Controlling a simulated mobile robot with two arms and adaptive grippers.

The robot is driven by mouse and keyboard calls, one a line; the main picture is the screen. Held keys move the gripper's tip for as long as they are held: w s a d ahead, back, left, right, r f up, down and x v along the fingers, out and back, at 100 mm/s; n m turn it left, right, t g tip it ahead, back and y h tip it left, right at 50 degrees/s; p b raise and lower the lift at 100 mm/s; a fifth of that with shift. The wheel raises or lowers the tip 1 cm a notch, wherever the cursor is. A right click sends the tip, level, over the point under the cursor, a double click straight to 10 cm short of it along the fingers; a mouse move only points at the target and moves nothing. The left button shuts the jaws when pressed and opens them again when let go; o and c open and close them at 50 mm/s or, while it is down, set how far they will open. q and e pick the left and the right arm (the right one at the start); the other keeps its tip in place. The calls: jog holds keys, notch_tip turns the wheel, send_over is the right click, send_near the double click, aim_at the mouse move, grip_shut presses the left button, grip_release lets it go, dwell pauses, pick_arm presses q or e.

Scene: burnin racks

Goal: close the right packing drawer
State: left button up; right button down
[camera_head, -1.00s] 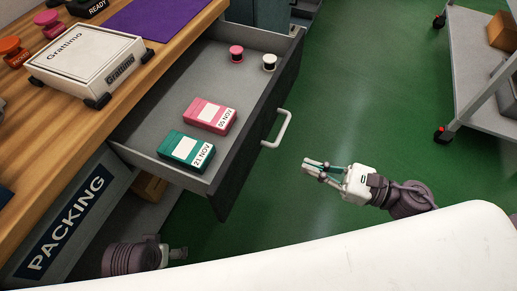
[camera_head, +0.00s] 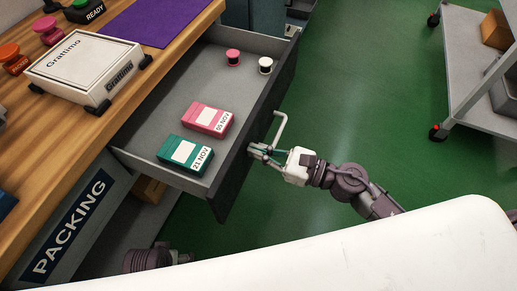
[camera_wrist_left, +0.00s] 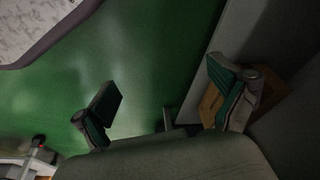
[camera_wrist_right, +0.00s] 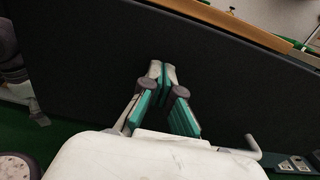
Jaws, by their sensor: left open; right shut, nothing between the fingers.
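The packing drawer (camera_head: 225,173) is pulled out from under the wooden bench, its dark front facing right. It holds a pink box (camera_head: 207,119), a green box (camera_head: 184,153), a pink spool (camera_head: 233,57) and a white spool (camera_head: 265,65). My right gripper (camera_head: 254,149) is shut and empty at the drawer front, just below the pale handle (camera_head: 281,128). In the right wrist view its closed fingertips (camera_wrist_right: 162,68) are at the dark front panel; contact cannot be told. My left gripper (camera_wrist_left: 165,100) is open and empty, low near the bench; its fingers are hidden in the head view.
The bench (camera_head: 120,118) carries a white Grattimo box (camera_head: 80,65) and a purple mat (camera_head: 150,20). A packing sign (camera_head: 68,224) is on the bench front. A grey wheeled cart (camera_head: 465,80) stands at the right. Green floor between is clear.

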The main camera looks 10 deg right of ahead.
pick_arm(q)
notch_tip(320, 180, down, 6)
jog(key=s+f+p, duration=0.1)
jog(key=s+p, duration=0.1)
pick_arm(e)
jog(key=x, duration=1.3)
jog(key=shift+w+a+r, duration=0.15)
jog(key=shift+r, duration=0.05)
jog(key=x, duration=0.6)
jog(key=shift+w+a+f, duration=0.15)
jog(key=shift+a, duration=0.05)
jog(key=b+x, duration=0.1)
jog(key=x, duration=0.4)
jog(key=shift+w+a+f, duration=0.15)
jog(key=shift+a, duration=0.05)
jog(key=shift+w+a, duration=0.35)
jog(key=shift+a, duration=0.15)
jog(key=shift+r+b, duration=0.25)
jog(key=shift+b, duration=0.05)
pick_arm(q)
jog(key=r, duration=0.2)
jog(key=w+r, duration=0.1)
jog(key=r, duration=0.2)
jog(key=shift+w+d+r, duration=0.15)
jog(key=shift+w+r, duration=0.15)
jog(key=shift+r, duration=0.05)
pick_arm(e)
jog(key=shift+r, duration=0.15)
